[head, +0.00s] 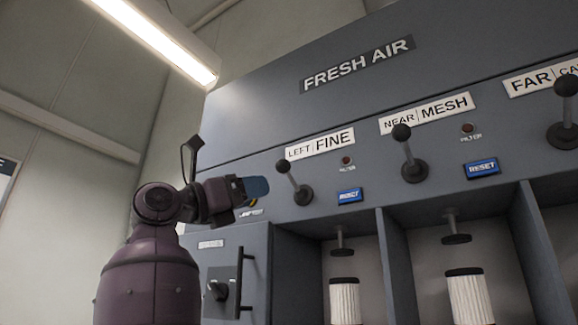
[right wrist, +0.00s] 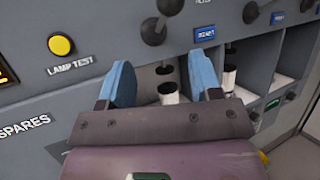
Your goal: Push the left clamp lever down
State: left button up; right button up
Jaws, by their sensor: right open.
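The left clamp lever (head: 292,180) has a black ball knob and a round base, under the "LEFT | FINE" label. Its knob sits above its base, leaning left. In the right wrist view the lever (right wrist: 154,28) shows at the top, beyond the fingers. My right gripper (head: 256,187) is open and empty, its blue fingertips just left of the lever and apart from it in the head view. Both fingers of the gripper (right wrist: 164,84) show in the wrist view. Below the lever, a dark clamp pad (head: 343,251) hangs above a white pleated filter (head: 344,300). My left gripper is out of view.
The near lever (head: 407,150) and far lever (head: 565,110) stand to the right. A blue reset button (head: 350,195) is right of the left lever. A yellow lamp test button (right wrist: 61,45) is left of it. A black door handle (head: 244,285) sticks out lower left.

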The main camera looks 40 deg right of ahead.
aim_at(281, 167)
jog(key=s+a+r+t+y+p, duration=0.1)
jog(key=s+a+r+t+y, duration=0.25)
jog(key=r+y, duration=0.2)
jog(key=shift+t+h, duration=0.25)
jog(key=shift+t, duration=0.1)
jog(key=d, duration=0.3)
jog(key=w+d+p, duration=0.1)
jog(key=d, duration=0.3)
jog(key=w+d, duration=0.1)
jog(key=d, duration=0.3)
jog(key=shift+d+r+p, duration=0.25)
jog(key=shift+r+p, duration=0.05)
grip_shut()
